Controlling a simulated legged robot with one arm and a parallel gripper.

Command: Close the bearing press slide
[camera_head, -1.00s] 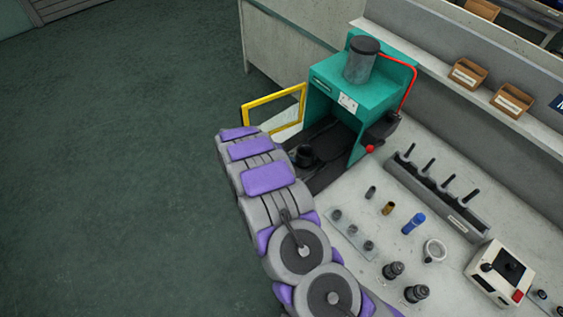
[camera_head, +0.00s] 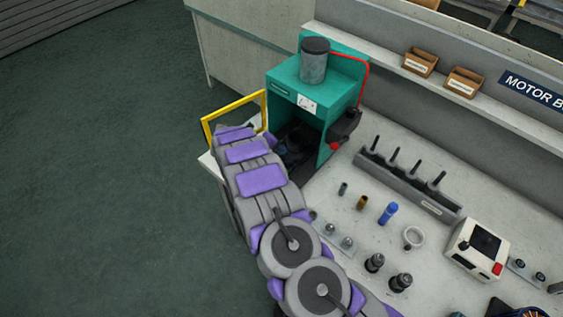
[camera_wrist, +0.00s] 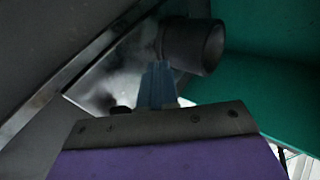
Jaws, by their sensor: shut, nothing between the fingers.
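The teal bearing press (camera_head: 310,85) stands at the far left end of the bench in the head view. Its dark bay (camera_head: 294,143) is partly visible, and my arm covers the front, so how far out the slide is cannot be told there. In the wrist view, my gripper (camera_wrist: 158,72) is shut and empty. Its narrow blue-grey fingertips are beside the lower left of a dark hollow cylinder (camera_wrist: 194,46); whether they touch is unclear. A shiny grey plate (camera_wrist: 112,75) lies behind the fingers. My gripper is hidden in the head view.
A yellow-framed guard (camera_head: 233,117) stands out to the press's left, close to my arm. A red-knobbed lever (camera_head: 343,125) is on its right side. Small parts, a pin rack (camera_head: 410,185) and a control box (camera_head: 476,250) occupy the bench. The floor at left is clear.

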